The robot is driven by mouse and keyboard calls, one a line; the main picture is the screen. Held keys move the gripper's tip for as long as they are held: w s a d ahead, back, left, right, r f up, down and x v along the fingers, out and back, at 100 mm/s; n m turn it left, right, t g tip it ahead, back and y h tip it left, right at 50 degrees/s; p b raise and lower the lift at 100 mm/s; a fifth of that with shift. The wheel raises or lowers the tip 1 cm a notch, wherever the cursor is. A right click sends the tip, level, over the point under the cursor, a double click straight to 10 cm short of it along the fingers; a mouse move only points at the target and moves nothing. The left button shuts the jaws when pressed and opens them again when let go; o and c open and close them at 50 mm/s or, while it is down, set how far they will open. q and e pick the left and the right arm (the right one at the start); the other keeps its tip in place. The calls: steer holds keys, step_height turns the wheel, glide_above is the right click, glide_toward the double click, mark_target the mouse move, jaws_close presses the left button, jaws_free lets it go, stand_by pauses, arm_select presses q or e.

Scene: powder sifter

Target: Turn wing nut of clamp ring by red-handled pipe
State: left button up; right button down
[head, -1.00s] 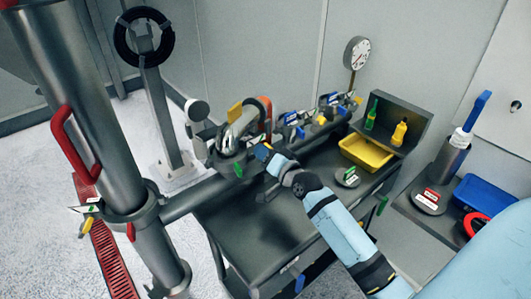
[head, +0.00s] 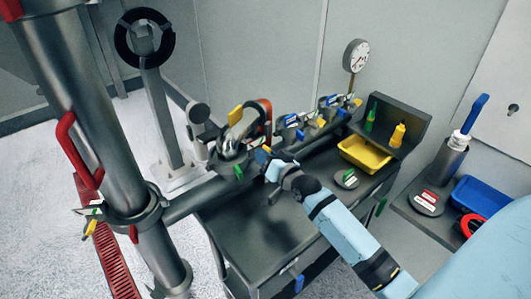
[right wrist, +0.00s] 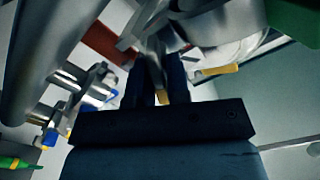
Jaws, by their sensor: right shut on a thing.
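The large grey pipe with a red handle (head: 82,150) stands at the left of the head view. A clamp ring (head: 137,212) goes around it, with a small green-and-white tag and a yellow-tipped part (head: 90,229) at its left side. My right gripper (head: 263,157) is apart from that ring, at the metal fitting (head: 232,147) on the bench's back left. In the right wrist view its dark fingers (right wrist: 160,82) are shut on a slim metal piece with a yellow tip (right wrist: 164,97). Whether this is a wing nut is hard to tell. My left gripper is not in view.
A row of blue-handled valves (head: 293,121) lines the bench's back. A yellow tray (head: 364,154), bottles and a dial gauge (head: 356,55) are to the right. A blue tray (head: 484,197) lies at far right. The bench top (head: 240,230) is mostly clear in front.

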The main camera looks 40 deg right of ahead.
steer(key=n+p, duration=0.1)
steer(key=n, duration=0.2)
steer(key=shift+r+n+p, duration=0.15)
steer(key=shift+n+p, duration=0.25)
steer(key=n+p, duration=0.1)
steer(key=n, duration=0.2)
steer(key=shift+a+n, duration=0.15)
steer(key=shift+n, duration=0.15)
steer(key=n+p, duration=0.1)
steer(key=n, duration=0.2)
steer(key=shift+a+n, duration=0.1)
steer(key=shift+n, duration=0.2)
steer(key=shift+f+n+p, duration=0.2)
steer(key=shift+n+p, duration=0.15)
steer(key=shift+n, duration=1.25)
steer(key=c, duration=1.2)
jaws_free()
steer(key=shift+s, duration=0.15)
